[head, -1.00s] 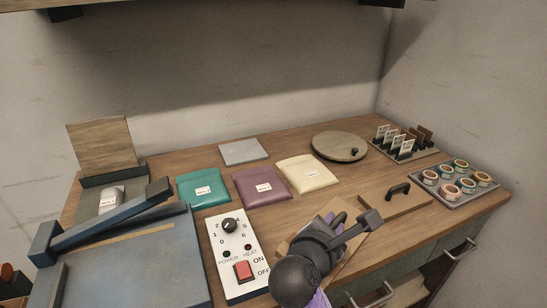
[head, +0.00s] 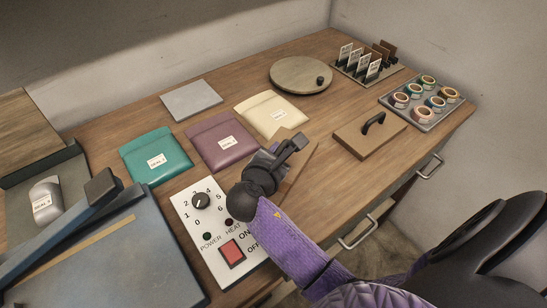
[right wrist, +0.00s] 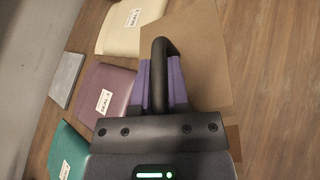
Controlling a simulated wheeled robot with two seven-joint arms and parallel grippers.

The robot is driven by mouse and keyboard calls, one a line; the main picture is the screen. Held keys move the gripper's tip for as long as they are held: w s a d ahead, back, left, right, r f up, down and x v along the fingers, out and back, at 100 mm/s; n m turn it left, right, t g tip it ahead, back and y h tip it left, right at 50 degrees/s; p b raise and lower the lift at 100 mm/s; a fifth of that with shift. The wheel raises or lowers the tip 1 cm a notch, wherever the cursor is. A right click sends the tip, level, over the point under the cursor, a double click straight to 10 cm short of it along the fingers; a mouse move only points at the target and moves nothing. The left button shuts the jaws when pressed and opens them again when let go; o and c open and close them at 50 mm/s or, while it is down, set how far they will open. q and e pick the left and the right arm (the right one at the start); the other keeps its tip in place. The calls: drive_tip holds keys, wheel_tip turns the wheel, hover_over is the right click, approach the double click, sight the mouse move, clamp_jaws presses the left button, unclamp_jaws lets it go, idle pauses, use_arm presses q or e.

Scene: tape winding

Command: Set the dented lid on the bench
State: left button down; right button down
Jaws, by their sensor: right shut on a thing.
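My right gripper (head: 276,160) is shut on the black bar handle (right wrist: 160,75) of a flat wooden lid (right wrist: 205,60). The lid also shows in the head view (head: 302,160), partly hidden behind the gripper, just right of the control panel. I cannot tell whether its underside touches the bench (head: 330,205). A second wooden lid (head: 368,142) with a black handle sits at the right of the bench. No dent shows clearly on either lid. My left gripper is not in view.
Teal (head: 156,150), purple (head: 216,140) and cream (head: 271,115) pouches lie behind the gripper. A control panel (head: 215,235) is to its left. A round board (head: 300,75), a card rack (head: 365,65) and a tray of tape rolls (head: 428,120) stand farther back. Bare bench lies between the lids.

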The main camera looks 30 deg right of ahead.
wheel_tip(320, 180, down, 3)
drive_tip(key=shift+r+b, duration=0.15)
drive_tip(key=shift+b, duration=0.3)
drive_tip(key=shift+r, duration=0.15)
drive_tip(key=c, duration=0.6)
unclamp_jaws()
